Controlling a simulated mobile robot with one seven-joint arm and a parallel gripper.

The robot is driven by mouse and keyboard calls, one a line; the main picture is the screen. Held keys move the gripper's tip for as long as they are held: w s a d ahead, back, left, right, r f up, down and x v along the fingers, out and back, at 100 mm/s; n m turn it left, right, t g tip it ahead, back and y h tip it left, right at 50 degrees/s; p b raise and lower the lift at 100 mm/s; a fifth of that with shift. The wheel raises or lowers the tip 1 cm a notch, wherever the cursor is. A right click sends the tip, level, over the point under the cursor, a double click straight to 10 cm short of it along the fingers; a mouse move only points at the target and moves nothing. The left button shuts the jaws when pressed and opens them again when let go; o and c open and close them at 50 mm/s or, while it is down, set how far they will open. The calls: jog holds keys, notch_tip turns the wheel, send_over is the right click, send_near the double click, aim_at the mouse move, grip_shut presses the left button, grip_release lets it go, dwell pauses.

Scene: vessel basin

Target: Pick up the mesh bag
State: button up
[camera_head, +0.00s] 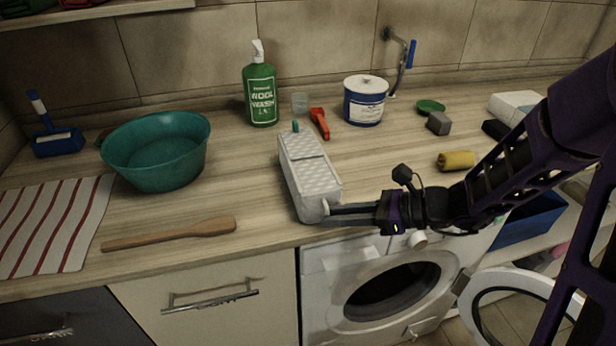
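The mesh bag appears to be the long white, box-shaped thing with a mesh pattern (308,168). It lies on the wooden counter in the middle of the view, its near end by the front edge, with a small green tab at its far end. My gripper (332,212) comes in from the right, its fingertips at the bag's near right corner. The fingers overlap in this view and seem to meet or touch the bag. I cannot tell whether they are closed on it.
A wooden spatula (170,234) and a teal basin (157,150) are on the left. A green wool wash bottle (261,92), a red clip-like tool (319,123) and a blue tub (364,103) stand behind. A yellow roll (456,161) lies right. The washing machine door (510,310) hangs open below.

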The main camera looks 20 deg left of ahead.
grip_shut()
dwell(1.2)
